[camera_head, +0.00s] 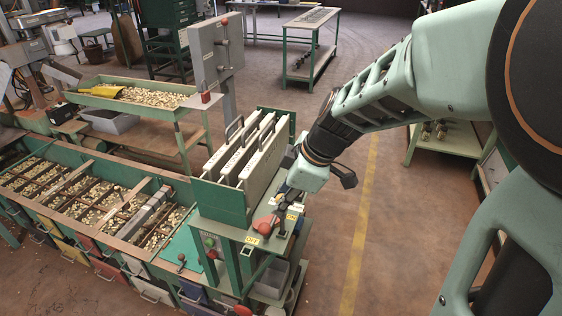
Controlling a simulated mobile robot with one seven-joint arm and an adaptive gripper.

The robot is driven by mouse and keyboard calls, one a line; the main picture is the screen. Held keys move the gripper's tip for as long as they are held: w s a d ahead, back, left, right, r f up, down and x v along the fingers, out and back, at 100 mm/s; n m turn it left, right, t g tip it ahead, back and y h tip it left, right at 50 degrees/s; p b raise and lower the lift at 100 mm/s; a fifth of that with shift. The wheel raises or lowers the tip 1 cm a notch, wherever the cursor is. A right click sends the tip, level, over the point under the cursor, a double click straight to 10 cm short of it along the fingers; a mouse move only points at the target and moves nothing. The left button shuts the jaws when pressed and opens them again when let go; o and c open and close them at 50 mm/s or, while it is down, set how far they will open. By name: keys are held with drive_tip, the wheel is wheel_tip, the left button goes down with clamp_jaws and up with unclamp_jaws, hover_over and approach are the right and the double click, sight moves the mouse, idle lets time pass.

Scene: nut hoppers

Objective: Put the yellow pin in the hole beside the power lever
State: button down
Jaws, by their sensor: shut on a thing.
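My gripper (282,212) points down over the end of the green machine stand, right beside the power lever's orange-red handle (266,224). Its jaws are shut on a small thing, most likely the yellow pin. The pin itself is too small and too covered by the fingers to make out. The lever handle lies on the side of the yellow OFF label (252,240). The yellow ON label (291,215) is to the right of my gripper. I cannot make out the hole, nor whether the pin touches it.
Tall grey plates with dark handles (254,150) stand close behind and left of my gripper. A grey post box (216,52) rises behind them. Left is a long green bench of nut compartments (90,195). The floor right of the stand, with a yellow line (360,235), is clear.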

sight(284, 214)
drive_tip(key=shift+f+b, duration=2.85)
drive_tip(key=shift+f, duration=0.05)
drive_tip(key=c, duration=1.6)
unclamp_jaws()
